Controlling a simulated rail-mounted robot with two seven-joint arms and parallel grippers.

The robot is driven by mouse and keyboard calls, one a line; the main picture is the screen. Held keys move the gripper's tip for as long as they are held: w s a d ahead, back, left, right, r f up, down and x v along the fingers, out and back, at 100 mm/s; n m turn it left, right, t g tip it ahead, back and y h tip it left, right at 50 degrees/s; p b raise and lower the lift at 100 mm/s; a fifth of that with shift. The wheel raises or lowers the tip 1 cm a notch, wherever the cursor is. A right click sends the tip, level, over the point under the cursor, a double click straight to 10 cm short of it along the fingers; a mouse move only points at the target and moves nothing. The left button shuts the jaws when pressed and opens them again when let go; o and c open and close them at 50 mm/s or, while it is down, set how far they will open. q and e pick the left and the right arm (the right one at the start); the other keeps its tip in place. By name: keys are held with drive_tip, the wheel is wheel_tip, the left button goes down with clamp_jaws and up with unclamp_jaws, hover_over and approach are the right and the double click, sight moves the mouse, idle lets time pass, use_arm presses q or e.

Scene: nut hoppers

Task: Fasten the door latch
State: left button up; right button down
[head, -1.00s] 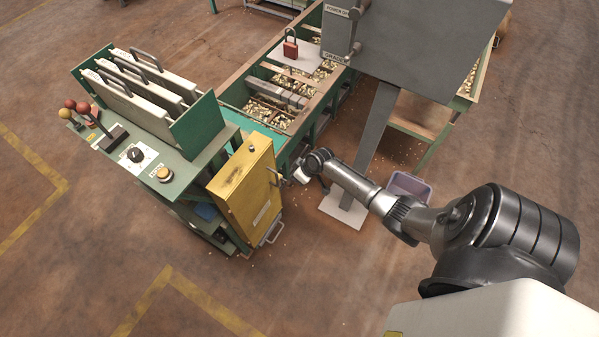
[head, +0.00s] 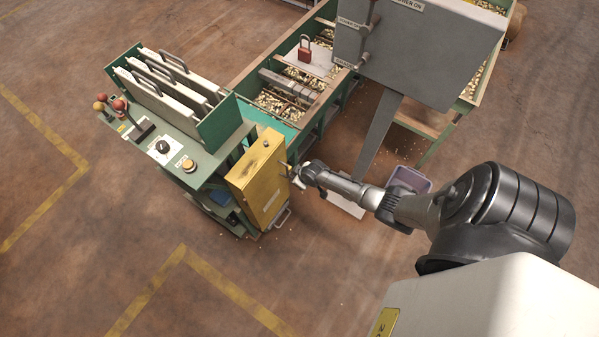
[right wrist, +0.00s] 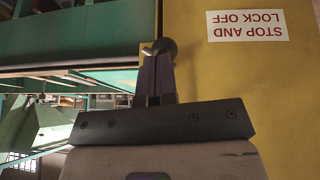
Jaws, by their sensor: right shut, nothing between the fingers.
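A yellow cabinet (head: 250,172) hangs at the end of the green machine, and its door looks closed. The door latch is at the door's right edge in the head view, largely hidden by my right gripper (head: 288,173). In the right wrist view, a dark rounded knob (right wrist: 166,46), seemingly part of the latch, shows at the tips of my right gripper (right wrist: 156,58). Those fingers are shut and empty, close to the knob; I cannot tell whether they touch it. The door carries a "STOP AND LOCK OFF" label (right wrist: 246,25). My left gripper is out of view.
The green control panel (head: 180,145) with levers and knobs stands left of the cabinet. Nut hoppers (head: 285,105) with a red padlock (head: 305,50) lie behind. A grey box (head: 415,50) on a post and a purple bin (head: 410,180) stand right. Front floor is clear.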

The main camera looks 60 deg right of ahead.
drive_tip(key=shift+a+f, duration=0.2)
drive_tip(key=shift+a, duration=0.15)
idle(0.6)
drive_tip(key=a+p+v, duration=0.2)
drive_tip(key=p+v, duration=0.6)
drive_tip(key=v, duration=0.4)
drive_tip(key=shift+a, duration=0.35)
drive_tip(key=shift+w, duration=0.1)
drive_tip(key=shift+f, duration=0.1)
